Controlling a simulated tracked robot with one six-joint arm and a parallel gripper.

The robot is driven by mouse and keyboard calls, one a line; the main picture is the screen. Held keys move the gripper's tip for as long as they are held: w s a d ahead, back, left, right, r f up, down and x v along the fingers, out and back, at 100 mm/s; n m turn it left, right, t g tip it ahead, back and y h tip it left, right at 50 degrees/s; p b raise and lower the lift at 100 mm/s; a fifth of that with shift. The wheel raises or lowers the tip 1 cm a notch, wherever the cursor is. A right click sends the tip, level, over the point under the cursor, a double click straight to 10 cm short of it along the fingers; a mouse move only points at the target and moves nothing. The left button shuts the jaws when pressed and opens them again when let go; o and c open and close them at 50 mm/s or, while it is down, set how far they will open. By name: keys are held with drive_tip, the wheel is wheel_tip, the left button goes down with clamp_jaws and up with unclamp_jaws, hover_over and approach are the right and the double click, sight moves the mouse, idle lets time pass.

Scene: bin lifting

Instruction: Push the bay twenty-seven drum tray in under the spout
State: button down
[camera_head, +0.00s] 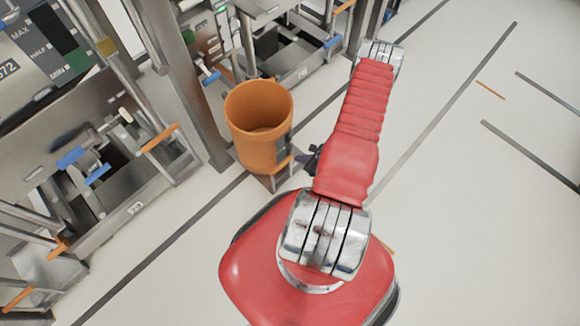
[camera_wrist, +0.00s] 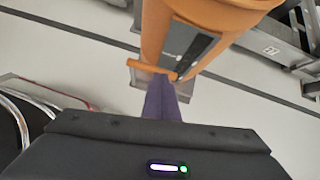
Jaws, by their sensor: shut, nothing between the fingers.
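An orange drum (camera_head: 258,128) stands upright on a low metal tray (camera_head: 283,178), out on the floor in front of the machine frames. The tray has an orange handle (camera_head: 281,166) on its near side. In the wrist view the drum (camera_wrist: 195,25) fills the top, with the tray handle (camera_wrist: 151,69) below it. My gripper (camera_head: 300,158) is shut and empty, its purple fingers (camera_wrist: 160,84) pointing at the handle. I cannot tell whether they touch it. The drum's interior looks empty. I cannot clearly make out a spout.
Machine frames with metal posts (camera_head: 180,80) line the left and top. A bay plate (camera_head: 136,208) carries a number that looks like 20; another (camera_wrist: 271,50) looks like 27. Dark floor lines run along the bays. Open floor lies to the right.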

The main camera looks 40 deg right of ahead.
drive_tip(key=s+a+f+m, duration=0.1)
drive_tip(key=s+f+m, duration=0.1)
drive_tip(key=s+f, duration=0.2)
drive_tip(key=shift+s+f+g+h, duration=0.35)
drive_tip(key=shift+f+g+h, duration=0.05)
drive_tip(key=shift+f, duration=0.45)
drive_tip(key=shift+w+a+f, duration=0.1)
drive_tip(key=w+r+x, duration=0.1)
drive_tip(key=w+x, duration=0.1)
drive_tip(key=x, duration=1)
drive_tip(key=shift+w, duration=0.25)
